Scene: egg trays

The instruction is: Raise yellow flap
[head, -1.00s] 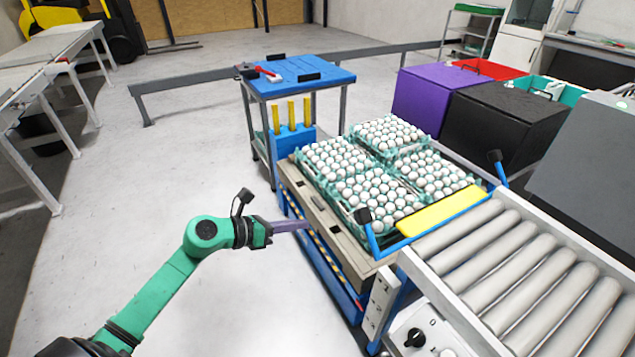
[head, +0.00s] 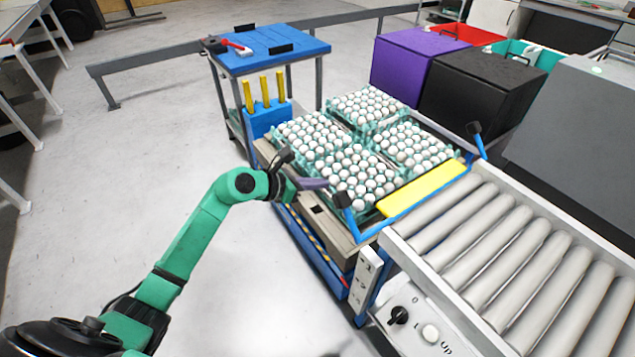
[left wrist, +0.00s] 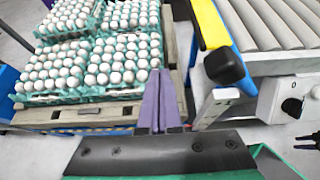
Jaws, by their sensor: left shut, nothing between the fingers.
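The yellow flap (head: 424,189) lies between the egg trays and the conveyor rollers, set in a blue frame with black-tipped posts. In the left wrist view the flap (left wrist: 208,24) is at the upper middle, right of my fingers, and a black post tip (left wrist: 224,65) is close beside them. My left gripper (head: 326,183) is shut and empty, with purple fingers pointing right towards the near black-tipped post (head: 342,200). Its fingers also show in the left wrist view (left wrist: 160,75). They appear apart from the flap.
Several green trays of white eggs (head: 306,143) rest on a pallet (head: 318,213) left of the flap. Grey rollers (head: 480,236) run to the right, with a control panel (head: 415,318) below. A blue table (head: 262,44) stands behind. The floor at left is clear.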

